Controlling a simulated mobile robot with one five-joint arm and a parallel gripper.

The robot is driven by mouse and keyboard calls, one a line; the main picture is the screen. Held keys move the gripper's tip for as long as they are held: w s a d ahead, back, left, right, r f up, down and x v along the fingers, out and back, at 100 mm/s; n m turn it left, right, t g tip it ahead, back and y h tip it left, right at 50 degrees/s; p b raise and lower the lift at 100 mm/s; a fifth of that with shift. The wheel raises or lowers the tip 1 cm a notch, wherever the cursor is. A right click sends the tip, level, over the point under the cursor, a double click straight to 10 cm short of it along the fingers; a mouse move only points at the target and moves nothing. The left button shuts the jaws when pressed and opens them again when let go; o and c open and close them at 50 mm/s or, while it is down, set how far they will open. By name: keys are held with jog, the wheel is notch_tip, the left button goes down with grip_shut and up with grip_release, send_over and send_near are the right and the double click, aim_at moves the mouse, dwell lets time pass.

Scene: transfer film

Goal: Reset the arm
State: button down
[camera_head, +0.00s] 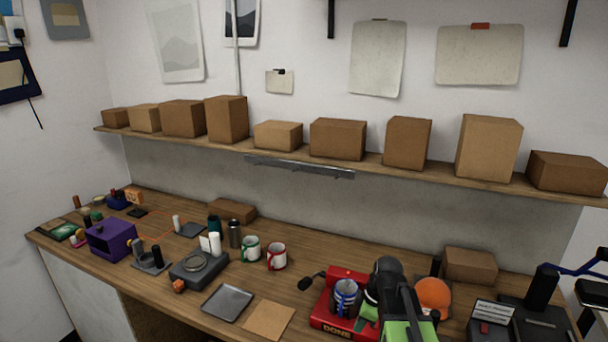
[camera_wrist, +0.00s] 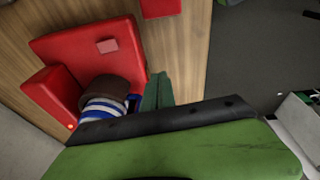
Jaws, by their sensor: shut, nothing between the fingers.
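My arm, black and green, reaches over the red tray marked "DONE" (camera_head: 338,325) at the lower right of the head view. My gripper (camera_wrist: 157,92) is shut and empty; its narrow green end shows in the wrist view, beside a blue-and-white striped object. That striped object (camera_head: 346,297) has a dark top and stands in the red tray; it also shows in the wrist view (camera_wrist: 103,108). The gripper end is close to its side; I cannot tell whether they touch. My arm hides part of the tray's right side.
Two mugs, green-trimmed (camera_head: 250,249) and red-trimmed (camera_head: 276,257), stand left of the tray. A grey tray (camera_head: 228,303) lies farther left. A shelf (camera_head: 370,166) with several boxes spans the wall.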

jog(key=s+f+m+b, duration=0.1)
jog(key=s+a+f+m, duration=0.1)
jog(key=s+f, duration=0.1)
jog(key=s+a+f+m+b, duration=0.1)
jog(key=f, duration=0.1)
jog(key=shift+s+a+f+m+g+h+b, duration=0.1)
jog(key=shift+s+a+m+g+h+b, duration=0.05)
jog(key=shift+s+m+g+h+b, duration=0.2)
jog(key=s+m, duration=0.1)
jog(key=m, duration=0.1)
jog(key=s+d+m+h, duration=0.1)
jog(key=m, duration=0.2)
jog(key=s+m, duration=0.1)
jog(key=m, duration=0.1)
jog(key=shift+s+d+f+g, duration=0.1)
jog(key=shift+s+d+g, duration=0.15)
jog(key=shift+s, duration=0.1)
jog(key=shift+s+d+m+h, duration=0.15)
jog(key=shift+d+m+h, duration=0.1)
jog(key=shift+m, duration=0.8)
jog(key=shift+a+m, duration=0.15)
jog(key=shift+m, duration=0.45)
